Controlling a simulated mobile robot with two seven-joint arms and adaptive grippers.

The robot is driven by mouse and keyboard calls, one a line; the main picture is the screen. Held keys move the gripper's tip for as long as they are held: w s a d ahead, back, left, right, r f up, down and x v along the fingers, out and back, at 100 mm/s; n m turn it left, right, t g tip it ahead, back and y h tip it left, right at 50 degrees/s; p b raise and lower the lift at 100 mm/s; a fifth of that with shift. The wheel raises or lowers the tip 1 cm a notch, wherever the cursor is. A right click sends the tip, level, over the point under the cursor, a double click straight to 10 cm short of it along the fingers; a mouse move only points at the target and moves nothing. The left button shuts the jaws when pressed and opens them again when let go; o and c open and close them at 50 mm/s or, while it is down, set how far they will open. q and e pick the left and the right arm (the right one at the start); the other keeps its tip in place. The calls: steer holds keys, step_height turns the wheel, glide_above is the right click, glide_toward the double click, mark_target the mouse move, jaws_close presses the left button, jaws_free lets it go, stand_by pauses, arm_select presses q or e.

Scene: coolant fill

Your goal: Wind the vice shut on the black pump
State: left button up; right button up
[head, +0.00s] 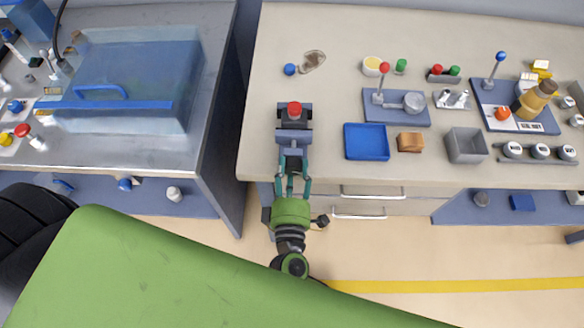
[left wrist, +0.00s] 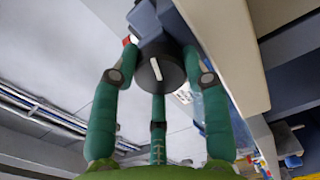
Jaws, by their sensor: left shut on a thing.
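The blue-grey vice (head: 294,137) stands at the front left edge of the beige bench. The black pump with its red top (head: 294,110) sits upright at the back part of the vice. From this height I cannot tell whether both jaws touch it. My left gripper (head: 291,176) is at the front of the vice, past the bench edge. In the left wrist view its green fingers (left wrist: 158,85) are closed around the round black vice knob (left wrist: 157,70), which has a white mark. The vice body (left wrist: 160,22) shows behind the knob. My right gripper is not in view.
A blue tray (head: 367,142), a sponge-like brown block (head: 410,142) and a grey bin (head: 465,146) stand to the right. A blue ball (head: 289,69) lies behind the vice. A metal bench with a clear blue-tinted box (head: 135,80) is left, across a gap.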

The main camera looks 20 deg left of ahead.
arm_select(q)
steer(key=shift+w+r, duration=0.15)
steer(key=shift+r, duration=0.1)
steer(key=o, duration=0.9)
steer(key=shift+f, duration=0.1)
steer(key=shift+d+f, duration=0.1)
